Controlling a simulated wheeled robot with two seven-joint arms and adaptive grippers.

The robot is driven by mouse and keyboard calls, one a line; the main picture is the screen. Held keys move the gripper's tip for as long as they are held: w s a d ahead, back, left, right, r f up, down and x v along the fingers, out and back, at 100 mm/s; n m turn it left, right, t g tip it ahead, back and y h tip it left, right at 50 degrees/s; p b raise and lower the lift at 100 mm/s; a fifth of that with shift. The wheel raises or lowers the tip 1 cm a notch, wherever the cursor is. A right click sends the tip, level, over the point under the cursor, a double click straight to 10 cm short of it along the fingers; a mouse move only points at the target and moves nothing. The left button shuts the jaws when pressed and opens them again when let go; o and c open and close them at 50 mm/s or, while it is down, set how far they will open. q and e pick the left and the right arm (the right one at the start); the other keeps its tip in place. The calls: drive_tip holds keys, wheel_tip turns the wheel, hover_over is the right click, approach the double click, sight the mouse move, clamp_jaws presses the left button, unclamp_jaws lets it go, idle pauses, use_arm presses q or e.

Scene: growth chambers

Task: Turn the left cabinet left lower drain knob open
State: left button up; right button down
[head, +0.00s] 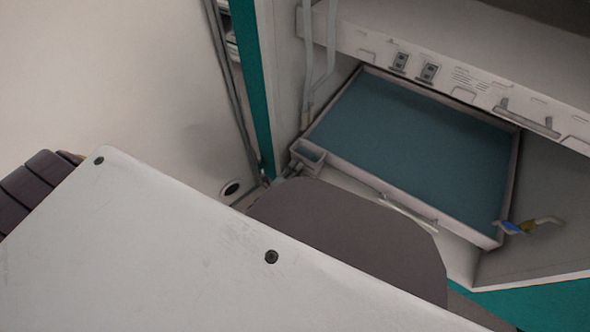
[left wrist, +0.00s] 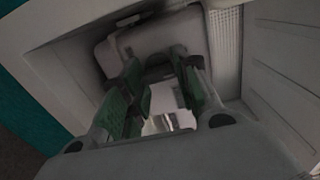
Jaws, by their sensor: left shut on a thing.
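My left gripper (left wrist: 163,108) shows in the left wrist view, its green-padded fingers reaching into a pale recess. It is shut on what I take to be the drain knob, which is mostly hidden by the fingers. A pale patch shows between and below the fingers. In the head view I cannot make out the left fingertips behind my white panel and dark rounded link. My right gripper is not in view.
A white shallow tray with a blue-grey floor (head: 410,135) lies in the open cabinet. A white shelf front (head: 380,48) with switches and a bar handle crosses above it. Teal frame edges (head: 252,90) stand at the left. A pale wall or floor fills the upper left.

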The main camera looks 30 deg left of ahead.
use_arm(q)
drive_tip(key=shift+d, duration=0.1)
drive_tip(key=o, duration=1)
drive_tip(key=shift+s, duration=0.1)
drive_tip(key=s, duration=0.4)
drive_tip(key=s+a, duration=0.1)
drive_tip(key=s, duration=0.6)
drive_tip(key=shift+s+a, duration=0.35)
drive_tip(key=shift+a, duration=0.05)
drive_tip(key=shift+w, duration=0.15)
